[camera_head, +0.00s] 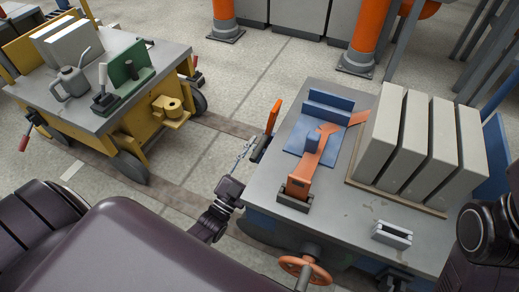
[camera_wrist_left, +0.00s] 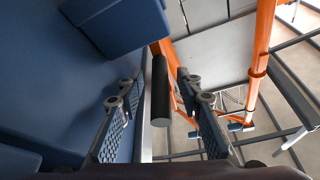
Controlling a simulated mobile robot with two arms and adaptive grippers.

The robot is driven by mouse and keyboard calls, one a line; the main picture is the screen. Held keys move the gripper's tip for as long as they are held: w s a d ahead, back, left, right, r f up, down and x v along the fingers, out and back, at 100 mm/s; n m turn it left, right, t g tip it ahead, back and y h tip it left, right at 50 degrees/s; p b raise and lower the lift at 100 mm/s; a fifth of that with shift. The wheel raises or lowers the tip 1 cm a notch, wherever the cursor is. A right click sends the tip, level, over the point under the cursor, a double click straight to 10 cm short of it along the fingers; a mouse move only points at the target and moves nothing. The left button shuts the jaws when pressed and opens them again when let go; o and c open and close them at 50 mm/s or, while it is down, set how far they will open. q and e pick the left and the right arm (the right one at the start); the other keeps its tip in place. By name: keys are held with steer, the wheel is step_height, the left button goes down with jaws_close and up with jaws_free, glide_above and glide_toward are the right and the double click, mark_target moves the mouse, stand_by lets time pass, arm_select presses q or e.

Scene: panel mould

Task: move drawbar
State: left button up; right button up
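The drawbar (camera_head: 273,118) looks like an orange bar with a dark grip, raised at the left edge of the right-hand cart in the head view. My left gripper (camera_head: 245,153) is just left of its dark lower part. In the left wrist view, a black cylindrical grip (camera_wrist_left: 160,90) appears between the two fingers of my left gripper (camera_wrist_left: 156,98), with gaps at both sides. The fingers are open, and I cannot tell how deep the grip sits between them. My right arm shows at the lower right; its gripper is out of view.
The right cart's grey top (camera_head: 255,192) carries a blue fixture (camera_head: 322,112) with an orange lever (camera_head: 310,160) and several pale panels (camera_head: 415,140). An orange handwheel (camera_head: 303,268) is at its front. A yellow cart (camera_head: 150,130) stands left, with bare floor between the carts.

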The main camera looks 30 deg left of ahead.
arm_select(q)
steer(key=shift+w, duration=0.2)
steer(key=shift+r, duration=0.1)
steer(key=shift+c, duration=0.2)
jaws_close()
steer(key=shift+w, duration=0.1)
